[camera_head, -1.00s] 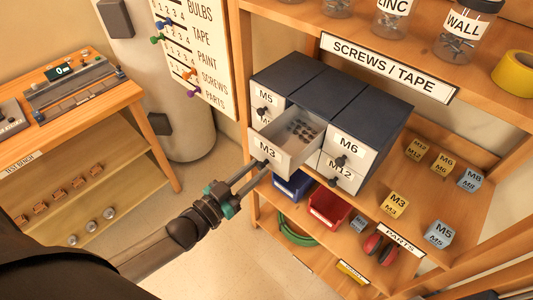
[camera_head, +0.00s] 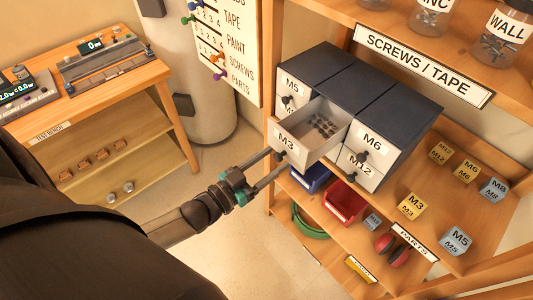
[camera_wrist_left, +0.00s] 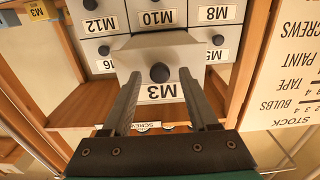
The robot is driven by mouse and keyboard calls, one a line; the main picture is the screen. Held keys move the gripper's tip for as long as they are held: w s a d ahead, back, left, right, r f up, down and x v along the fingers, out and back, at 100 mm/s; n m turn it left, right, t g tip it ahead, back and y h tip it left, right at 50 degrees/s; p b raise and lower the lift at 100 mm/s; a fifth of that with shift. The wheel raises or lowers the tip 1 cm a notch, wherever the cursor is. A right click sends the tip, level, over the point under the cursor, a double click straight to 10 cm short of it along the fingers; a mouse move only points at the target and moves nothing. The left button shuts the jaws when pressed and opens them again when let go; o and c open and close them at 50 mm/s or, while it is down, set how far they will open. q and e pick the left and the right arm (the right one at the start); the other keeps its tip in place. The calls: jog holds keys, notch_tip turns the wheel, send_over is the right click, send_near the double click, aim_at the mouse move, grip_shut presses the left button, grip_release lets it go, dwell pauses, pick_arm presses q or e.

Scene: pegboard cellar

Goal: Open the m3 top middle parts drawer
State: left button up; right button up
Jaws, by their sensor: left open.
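The M3 drawer (camera_head: 311,134) is the top middle one in a dark cabinet (camera_head: 375,90). It is pulled out, and small dark parts lie inside it. Its front has a white M3 label and a dark round knob (camera_head: 279,156). My left gripper (camera_head: 278,160) is open at the drawer front, its two fingers on either side of the knob. In the left wrist view, which is upside down, the knob (camera_wrist_left: 160,72) shows between the fingertips, with gaps on both sides. My right gripper is not in view.
Drawers M5 (camera_head: 292,86), M6 (camera_head: 371,139) and M12 (camera_head: 360,168) flank it, shut. Blue (camera_head: 311,177) and red bins (camera_head: 345,202) sit on a shelf below. Labelled blocks, such as the M3 block (camera_head: 411,205), stand at right. Open floor lies below my left arm.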

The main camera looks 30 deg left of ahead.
pick_arm(q)
jog(key=v, duration=1.5)
jog(key=shift+b, duration=0.3)
jog(key=shift+s, duration=0.1)
jog(key=s+a+f+n+g+y+b, duration=0.1)
jog(key=s+f+g+y+b, duration=0.15)
jog(key=f, duration=0.85)
jog(key=s+a+f+g+y+b, duration=0.1)
jog(key=s+f+g+b, duration=0.15)
jog(key=f, duration=0.85)
jog(key=s+f+n+g+y+b, duration=0.1)
jog(key=f+g+y+b, duration=0.15)
jog(key=f, duration=0.85)
jog(key=s+d+f+g+b, duration=0.2)
jog(key=s+d+f+g, duration=0.1)
jog(key=s+f, duration=0.3)
jog(key=s+d+f+g+b, duration=0.3)
jog(key=s+f, duration=0.4)
jog(key=f, duration=0.3)
jog(key=shift+s+d+f+g, duration=0.25)
jog(key=shift+d+g, duration=0.5)
jog(key=shift+g, duration=0.5)
